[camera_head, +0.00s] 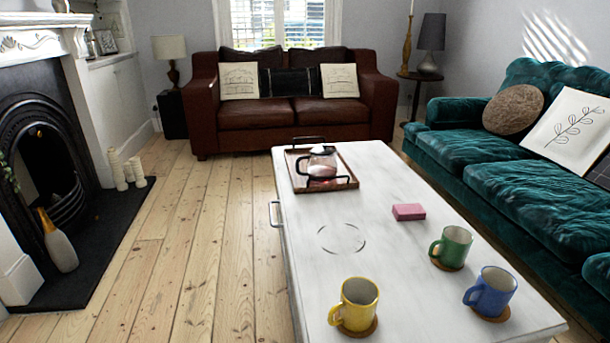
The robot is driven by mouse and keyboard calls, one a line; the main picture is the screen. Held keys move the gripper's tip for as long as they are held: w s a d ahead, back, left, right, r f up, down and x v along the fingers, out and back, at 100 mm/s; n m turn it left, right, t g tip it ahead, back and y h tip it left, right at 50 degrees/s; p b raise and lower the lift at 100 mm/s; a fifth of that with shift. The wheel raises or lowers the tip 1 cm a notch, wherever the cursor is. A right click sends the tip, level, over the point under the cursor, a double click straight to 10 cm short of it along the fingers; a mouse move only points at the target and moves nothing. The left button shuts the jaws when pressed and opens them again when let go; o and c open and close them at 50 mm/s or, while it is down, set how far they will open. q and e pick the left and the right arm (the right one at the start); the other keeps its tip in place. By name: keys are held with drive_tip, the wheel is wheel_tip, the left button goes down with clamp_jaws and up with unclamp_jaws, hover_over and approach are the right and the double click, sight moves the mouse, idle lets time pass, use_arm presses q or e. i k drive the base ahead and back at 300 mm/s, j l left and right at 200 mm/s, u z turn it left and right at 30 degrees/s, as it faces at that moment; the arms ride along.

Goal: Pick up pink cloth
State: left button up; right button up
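A small pink block-like thing (408,212), which looks like the pink cloth folded up, lies flat on the white table (385,270), right of its middle. It lies clear of the mugs and the tray, and nothing covers it. Neither of my grippers shows in the head view.
A yellow mug (356,304), a green mug (452,247) and a blue mug (491,291) stand on coasters at the table's near end. A wooden tray (345,157) with a glass pot (320,164) is at the far end. A teal sofa (540,195) is at right; floor (190,240) is clear at left.

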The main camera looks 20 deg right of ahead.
sight(402, 212)
drive_tip(key=z, duration=1.35)
drive_tip(key=j, duration=0.4)
drive_tip(key=k+j+z, duration=0.1)
drive_tip(key=j, duration=0.3)
drive_tip(key=k+j, duration=0.1)
drive_tip(key=j, duration=0.3)
drive_tip(key=k+j+z, duration=0.1)
drive_tip(key=j, duration=0.3)
drive_tip(key=i+j, duration=0.15)
drive_tip(key=j, duration=0.2)
drive_tip(key=i+j+z, duration=0.15)
drive_tip(key=j, duration=0.2)
drive_tip(key=i+j, duration=0.1)
drive_tip(key=j, duration=0.25)
drive_tip(key=i+j+z, duration=0.1)
drive_tip(key=j, duration=0.25)
drive_tip(key=i, duration=0.05)
